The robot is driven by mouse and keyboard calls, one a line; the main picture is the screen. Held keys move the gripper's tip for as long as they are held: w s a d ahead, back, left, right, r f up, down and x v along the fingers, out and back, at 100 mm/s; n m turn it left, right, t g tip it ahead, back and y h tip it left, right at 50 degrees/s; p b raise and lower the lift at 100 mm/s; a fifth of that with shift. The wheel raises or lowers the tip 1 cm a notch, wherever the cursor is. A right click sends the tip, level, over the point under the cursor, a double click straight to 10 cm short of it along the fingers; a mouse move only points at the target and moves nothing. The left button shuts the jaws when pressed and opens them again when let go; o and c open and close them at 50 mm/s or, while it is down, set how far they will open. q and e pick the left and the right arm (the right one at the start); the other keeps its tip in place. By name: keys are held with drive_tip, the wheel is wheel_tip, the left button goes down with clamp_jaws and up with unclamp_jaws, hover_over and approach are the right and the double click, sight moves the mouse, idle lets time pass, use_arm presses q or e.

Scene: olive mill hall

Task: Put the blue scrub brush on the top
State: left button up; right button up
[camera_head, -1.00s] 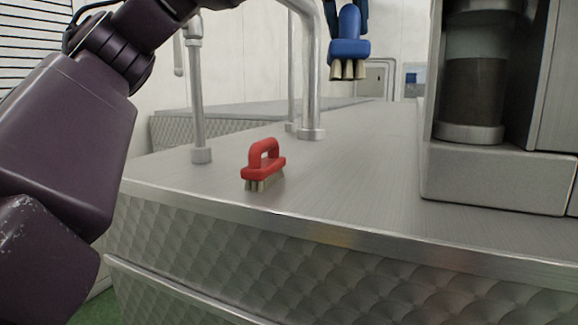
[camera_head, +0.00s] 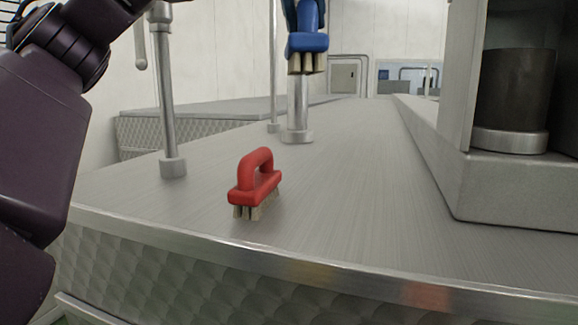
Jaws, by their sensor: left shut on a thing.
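The blue scrub brush (camera_head: 307,43) hangs upright at the top of the head view, bristles down, above the steel top (camera_head: 360,200). My left gripper (camera_head: 304,12) is shut on its handle; only the fingers' lower ends show at the picture's upper edge. There is open space below the bristles, in front of a steel post. The steel top is brushed metal with a quilted front face and stretches away to the back. My right gripper is not in view.
A red scrub brush (camera_head: 256,184) stands bristles down near the top's front edge. Steel posts (camera_head: 167,110) rise at the left and centre back. A steel machine housing (camera_head: 510,190) takes up the right. The middle is clear.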

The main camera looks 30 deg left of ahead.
sight(305, 49)
use_arm(q)
wheel_tip(305, 49, down, 20)
drive_tip(key=shift+r+b, duration=0.1)
drive_tip(key=shift+b, duration=0.7)
drive_tip(key=o, duration=0.9)
drive_tip(key=shift+s+r, duration=0.1)
drive_tip(key=shift+r, duration=0.15)
drive_tip(key=v, duration=1.1)
drive_tip(key=shift+s+r+p, duration=0.2)
drive_tip(key=shift+r+p, duration=0.05)
drive_tip(key=shift+p, duration=0.1)
drive_tip(key=shift+d, duration=0.1)
